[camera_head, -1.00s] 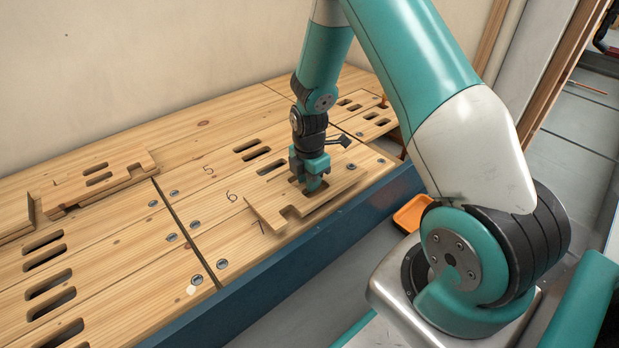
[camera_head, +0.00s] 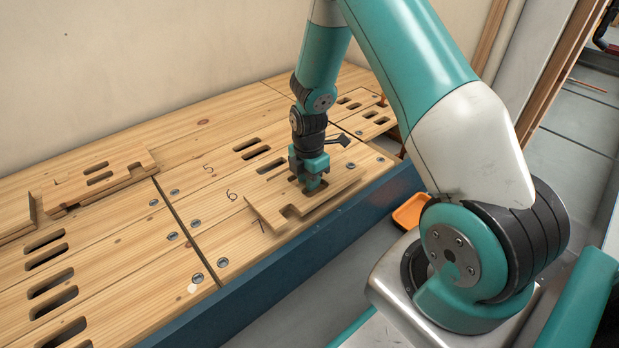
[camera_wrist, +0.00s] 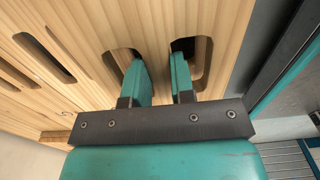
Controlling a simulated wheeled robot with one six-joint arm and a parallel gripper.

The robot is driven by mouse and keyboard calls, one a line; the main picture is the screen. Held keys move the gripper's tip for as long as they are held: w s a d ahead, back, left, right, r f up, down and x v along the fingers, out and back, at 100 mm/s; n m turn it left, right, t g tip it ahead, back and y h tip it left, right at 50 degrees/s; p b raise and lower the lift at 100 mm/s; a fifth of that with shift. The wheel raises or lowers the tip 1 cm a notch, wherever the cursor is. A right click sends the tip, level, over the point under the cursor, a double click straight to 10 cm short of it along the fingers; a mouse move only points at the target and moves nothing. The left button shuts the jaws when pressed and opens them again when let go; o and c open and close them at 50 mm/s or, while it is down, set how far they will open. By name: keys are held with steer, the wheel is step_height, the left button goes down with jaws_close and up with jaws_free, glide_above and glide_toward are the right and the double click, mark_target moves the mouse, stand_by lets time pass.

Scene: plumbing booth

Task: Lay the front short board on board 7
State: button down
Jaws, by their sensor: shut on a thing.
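My gripper (camera_head: 313,186) is shut on the front short board (camera_head: 345,184), a light wooden piece with a notch in its left end. In the wrist view, my gripper (camera_wrist: 160,82) has its two teal fingers in two slots, pinching the wooden bar (camera_wrist: 157,28) between them. The short board lies flat over board 7 (camera_head: 238,254), roughly along it at the bench's front edge. Part of the number 7 shows by its left end. I cannot tell whether its underside touches board 7 or hangs just above. Board 6 (camera_head: 212,220) is behind.
Another notched short board (camera_head: 128,170) lies at the back left. A dark gap (camera_head: 187,236) crosses the bench left of the numbered boards. The blue bench side (camera_head: 290,270) drops to the floor, where an orange tray (camera_head: 410,212) sits. A wall stands behind.

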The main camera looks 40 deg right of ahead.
steer(key=shift+f, duration=0.2)
steer(key=shift+f+b, duration=0.45)
steer(key=shift+f, duration=0.9)
steer(key=shift+p, duration=0.35)
steer(key=shift+f, duration=0.15)
steer(key=c, duration=0.9)
jaws_free()
steer(key=shift+f, duration=0.1)
step_height(320, 180, up, 18)
steer(key=p, duration=0.9)
steer(key=shift+f+p, duration=0.25)
steer(key=shift+p, duration=0.15)
